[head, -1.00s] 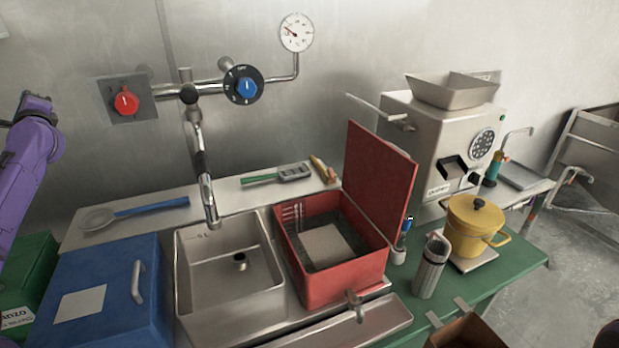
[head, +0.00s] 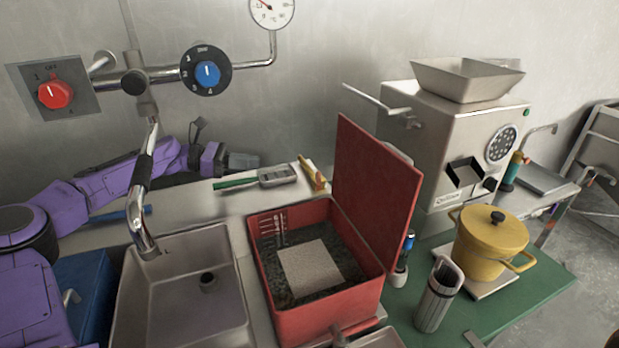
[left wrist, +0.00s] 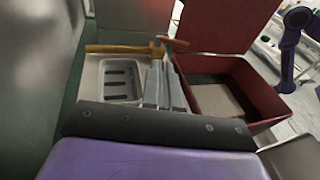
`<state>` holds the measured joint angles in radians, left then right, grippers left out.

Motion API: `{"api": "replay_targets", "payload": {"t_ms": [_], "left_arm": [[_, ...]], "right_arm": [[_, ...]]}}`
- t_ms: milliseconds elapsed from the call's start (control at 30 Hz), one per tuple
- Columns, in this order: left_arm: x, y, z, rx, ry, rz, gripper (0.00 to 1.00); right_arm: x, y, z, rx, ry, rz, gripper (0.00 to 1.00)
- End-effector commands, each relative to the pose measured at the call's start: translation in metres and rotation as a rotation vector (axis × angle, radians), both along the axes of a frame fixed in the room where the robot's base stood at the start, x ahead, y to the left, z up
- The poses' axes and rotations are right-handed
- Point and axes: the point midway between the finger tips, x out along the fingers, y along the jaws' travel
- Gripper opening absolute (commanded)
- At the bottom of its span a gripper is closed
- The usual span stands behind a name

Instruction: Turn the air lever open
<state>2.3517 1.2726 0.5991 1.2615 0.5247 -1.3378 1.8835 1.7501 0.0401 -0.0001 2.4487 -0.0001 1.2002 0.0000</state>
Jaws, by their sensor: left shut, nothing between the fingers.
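A long silver lever (head: 375,98) sticks out to the left from the side of the bean grinder (head: 455,140) in the head view. It looks like the air lever, though no label on it can be read. My left arm reaches in from the left behind the tap. My left gripper (head: 243,161) is shut and empty, above the back ledge near the wall, lower than the lever and well to its left. In the left wrist view the shut grey fingers (left wrist: 163,75) show, and the lever cannot be made out. My right gripper is not in view.
A red box (head: 310,318) with its lid raised stands between my left gripper and the grinder. A green-handled tool (head: 277,178) lies on the ledge. The tap (head: 141,205) rises in front of my left arm. A yellow pot (head: 490,245) stands right.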

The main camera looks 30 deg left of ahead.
Motion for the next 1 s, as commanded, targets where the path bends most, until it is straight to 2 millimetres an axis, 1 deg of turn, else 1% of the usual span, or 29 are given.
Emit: {"api": "replay_targets", "payload": {"t_ms": [33,100,167,267,367,700,833,1000], "left_arm": [[-0.007,-0.006,-0.009,0.016,0.008,-0.050,0.00],[-0.016,-0.011,-0.015,0.031,0.012,-0.095,0.00],[-0.019,-0.013,-0.018,0.034,0.014,-0.108,0.00],[-0.017,-0.021,-0.020,0.034,0.016,-0.105,0.00],[-0.009,-0.036,-0.023,0.034,0.015,-0.101,0.00],[0.023,-0.101,-0.036,0.033,0.012,-0.100,0.00],[0.032,-0.118,-0.040,0.033,0.011,-0.099,0.00],[0.037,-0.127,-0.043,0.034,0.009,-0.098,0.00]], "right_arm": [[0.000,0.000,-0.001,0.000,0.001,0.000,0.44],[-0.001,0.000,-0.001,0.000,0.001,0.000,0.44],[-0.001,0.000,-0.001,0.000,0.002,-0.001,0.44],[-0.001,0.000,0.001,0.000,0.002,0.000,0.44],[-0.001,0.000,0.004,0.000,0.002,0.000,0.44],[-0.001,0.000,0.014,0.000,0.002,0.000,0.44],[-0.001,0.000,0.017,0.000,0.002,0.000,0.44],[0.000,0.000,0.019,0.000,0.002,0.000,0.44]]}}
